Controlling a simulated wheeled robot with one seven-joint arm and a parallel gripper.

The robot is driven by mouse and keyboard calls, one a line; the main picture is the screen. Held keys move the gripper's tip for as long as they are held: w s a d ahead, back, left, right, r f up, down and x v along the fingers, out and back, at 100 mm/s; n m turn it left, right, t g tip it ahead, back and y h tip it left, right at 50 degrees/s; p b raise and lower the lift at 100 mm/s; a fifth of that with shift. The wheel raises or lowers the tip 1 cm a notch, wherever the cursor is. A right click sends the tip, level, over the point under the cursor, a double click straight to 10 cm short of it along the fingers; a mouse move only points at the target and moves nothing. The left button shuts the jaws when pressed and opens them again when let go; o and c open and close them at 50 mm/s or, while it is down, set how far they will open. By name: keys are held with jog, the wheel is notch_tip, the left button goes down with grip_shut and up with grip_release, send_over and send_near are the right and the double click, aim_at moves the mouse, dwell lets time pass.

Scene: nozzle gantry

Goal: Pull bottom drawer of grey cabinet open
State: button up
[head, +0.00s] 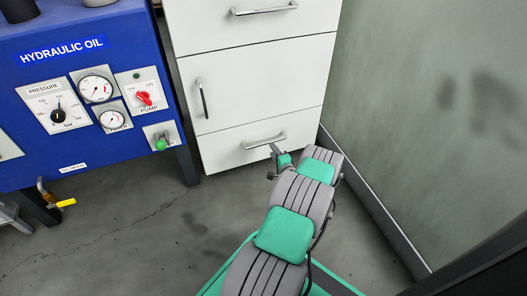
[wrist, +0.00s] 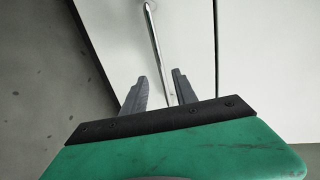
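The grey cabinet (head: 250,80) looks off-white and stands at the top middle of the head view. Its bottom drawer (head: 225,150) appears flush with the front and has a horizontal metal bar handle (head: 264,141). My gripper (head: 277,155) is just in front of the right part of this handle, low at the cabinet. In the wrist view the handle (wrist: 154,40) runs down toward the space between the two fingers of my gripper (wrist: 158,88). The fingers are apart with a gap between them. The handle's lower end is between or just beyond them; contact cannot be told.
A blue hydraulic oil unit (head: 90,90) with gauges and a red knob stands left of the cabinet. A greenish wall (head: 430,110) closes off the right side. The grey floor (head: 130,230) in front of the cabinet is clear at left.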

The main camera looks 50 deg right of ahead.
aim_at(268, 143)
jog(key=b+x, duration=0.3)
jog(key=x, duration=0.4)
jog(key=shift+w+d+r, duration=0.1)
jog(key=shift+w+d, duration=0.05)
jog(key=shift+w, duration=0.15)
grip_shut()
dwell(1.0)
